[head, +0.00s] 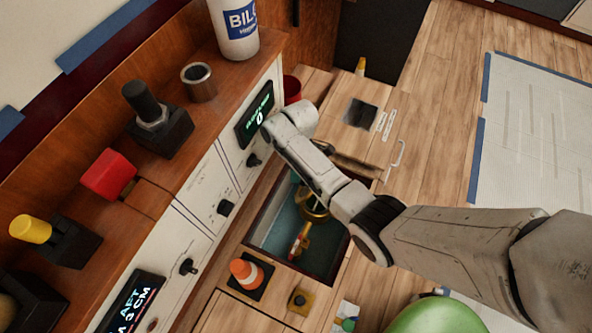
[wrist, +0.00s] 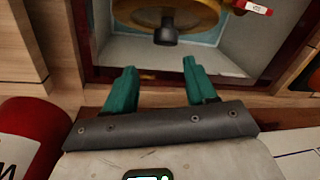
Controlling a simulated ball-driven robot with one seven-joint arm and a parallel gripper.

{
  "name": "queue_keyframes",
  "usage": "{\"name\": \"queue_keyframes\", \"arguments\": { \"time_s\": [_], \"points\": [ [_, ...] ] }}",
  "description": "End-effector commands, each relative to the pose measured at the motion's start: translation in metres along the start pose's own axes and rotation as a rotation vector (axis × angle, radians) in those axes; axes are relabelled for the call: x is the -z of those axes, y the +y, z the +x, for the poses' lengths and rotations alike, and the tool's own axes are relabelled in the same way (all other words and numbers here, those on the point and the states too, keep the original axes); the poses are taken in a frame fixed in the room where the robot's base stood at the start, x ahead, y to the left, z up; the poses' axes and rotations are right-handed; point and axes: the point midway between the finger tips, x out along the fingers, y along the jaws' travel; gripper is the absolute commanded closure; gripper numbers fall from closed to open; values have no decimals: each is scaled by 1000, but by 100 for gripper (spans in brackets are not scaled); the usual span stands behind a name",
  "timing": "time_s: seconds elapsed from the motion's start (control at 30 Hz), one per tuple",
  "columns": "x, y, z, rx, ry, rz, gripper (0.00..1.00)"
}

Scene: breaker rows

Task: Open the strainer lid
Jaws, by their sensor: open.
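The brass strainer lid (head: 314,204) sits in a sunken, blue-grey box (head: 270,235) in the wooden floor. Part of it is hidden by my arm in the head view. In the wrist view the round brass lid (wrist: 190,20) is cut off by the top edge, with a dark knob (wrist: 166,32) at its near side. A red-and-white tag (wrist: 258,8) shows beside it. I cannot tell how far the lid is raised. My gripper (wrist: 160,74) is open and empty, its two green fingers pointing toward the box, apart from the knob.
An orange cone (head: 247,271) and a small yellow-black block (head: 299,300) stand beside the box. A panel with knobs and displays (head: 228,188) rises at the left. A red container (wrist: 28,140) is near my gripper. A green round thing (head: 435,318) is at the bottom.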

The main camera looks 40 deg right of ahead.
Motion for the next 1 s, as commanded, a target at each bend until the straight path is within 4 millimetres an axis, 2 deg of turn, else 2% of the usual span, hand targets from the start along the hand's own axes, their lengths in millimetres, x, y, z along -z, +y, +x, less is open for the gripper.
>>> {"name": "queue_keyframes", "arguments": {
  "time_s": [0.03,0.2,0.4,0.57,1.0],
  "points": [
    [0,0,-15,-3,3,0,44],
    [0,1,-46,-2,2,2,44],
    [-1,1,-68,-2,1,2,44],
    [-1,1,-74,-2,1,2,44],
    [-2,6,-73,-7,4,25,44]
  ]
}}
